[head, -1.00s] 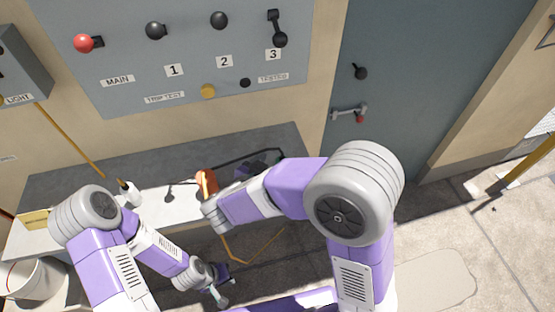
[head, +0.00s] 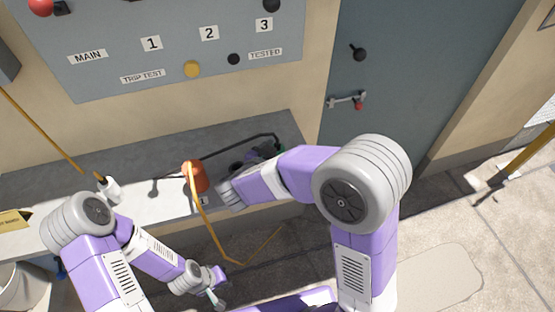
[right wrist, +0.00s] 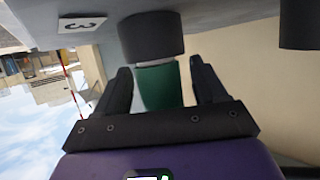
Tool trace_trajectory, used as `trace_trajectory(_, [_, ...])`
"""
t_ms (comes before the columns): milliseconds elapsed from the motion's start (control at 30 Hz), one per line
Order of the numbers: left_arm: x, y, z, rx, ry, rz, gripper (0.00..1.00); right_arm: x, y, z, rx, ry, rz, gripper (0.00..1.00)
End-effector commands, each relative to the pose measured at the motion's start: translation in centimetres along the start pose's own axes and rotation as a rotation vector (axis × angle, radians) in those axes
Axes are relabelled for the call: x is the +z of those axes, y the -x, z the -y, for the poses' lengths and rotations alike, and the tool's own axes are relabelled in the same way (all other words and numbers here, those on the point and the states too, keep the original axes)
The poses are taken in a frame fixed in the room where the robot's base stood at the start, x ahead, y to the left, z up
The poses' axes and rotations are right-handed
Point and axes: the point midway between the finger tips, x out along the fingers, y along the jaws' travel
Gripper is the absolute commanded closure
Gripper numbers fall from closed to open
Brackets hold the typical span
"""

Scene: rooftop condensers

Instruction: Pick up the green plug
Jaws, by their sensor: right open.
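The green plug (right wrist: 158,90) shows in the right wrist view, between the two dark fingers of my right gripper (right wrist: 162,82). The fingers are open, one on each side of it. A dark round part (right wrist: 151,37) is at its upper end in that view. In the head view only a small bit of green (head: 281,147) shows beside my right gripper (head: 262,153), over the grey shelf; my arm hides much there. My left gripper (head: 214,289) is low at the left of the head view, and its jaws are too small to read.
An orange piece (head: 195,176) with a yellow cord and a white piece (head: 109,188) are along the grey shelf (head: 60,178). A switch panel (head: 120,50) is on the wall above. A door (head: 420,60) is at right. Paved floor at right is open.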

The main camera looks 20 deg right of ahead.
Motion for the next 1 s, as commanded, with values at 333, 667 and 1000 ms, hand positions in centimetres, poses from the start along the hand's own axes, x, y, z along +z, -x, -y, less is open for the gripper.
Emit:
trace_trajectory(333, [0.0,-0.3,0.1,0.000,0.000,0.000,1.00,0.0,-0.9,0.0,-0.001,0.001,0.000,0.37])
trace_trajectory(667, [0.0,-0.3,0.1,0.000,0.000,0.000,1.00,0.0,-0.9,0.0,-0.001,0.001,0.000,0.87])
trace_trajectory(1000, [0.0,0.4,-0.1,0.000,0.000,0.000,1.00,-1.3,-0.4,0.1,-0.003,-0.003,-0.001,0.88])
